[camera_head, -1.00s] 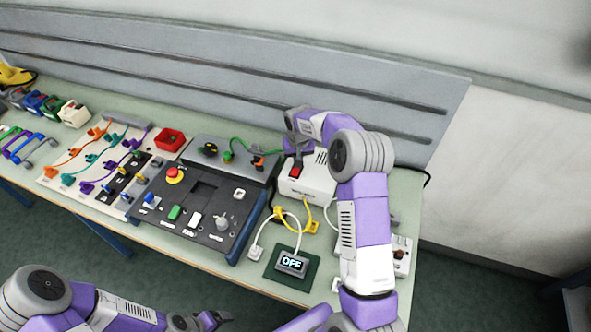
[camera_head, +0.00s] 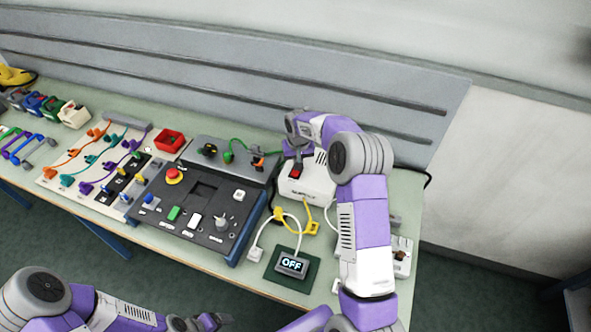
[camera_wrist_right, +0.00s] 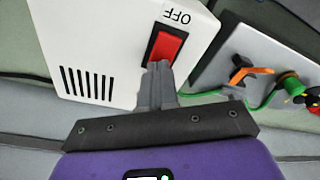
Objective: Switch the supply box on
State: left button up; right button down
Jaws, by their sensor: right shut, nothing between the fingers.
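The white supply box (camera_head: 312,190) stands on the bench under my right arm, with a red rocker switch (camera_head: 296,171) on top. In the right wrist view the box (camera_wrist_right: 95,35) has the word OFF beside the far end of the red switch (camera_wrist_right: 167,46). My right gripper (camera_wrist_right: 158,68) is shut and empty, its tips at the near end of the switch; I cannot tell whether they press it. The small display (camera_head: 291,265) in front reads OFF. My left gripper (camera_head: 213,321) is low at the front edge of the view; its fingers are unclear.
A dark control panel (camera_head: 240,222) with buttons stands left of the box. A grey block with plugs and a green cable (camera_head: 245,163) sits behind it. Yellow and white cables (camera_head: 305,222) lie in front. The grey backboard (camera_head: 420,95) rises behind the bench.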

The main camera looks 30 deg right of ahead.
jog(key=shift+r+p, duration=2)
jog(key=shift+r, duration=1.35)
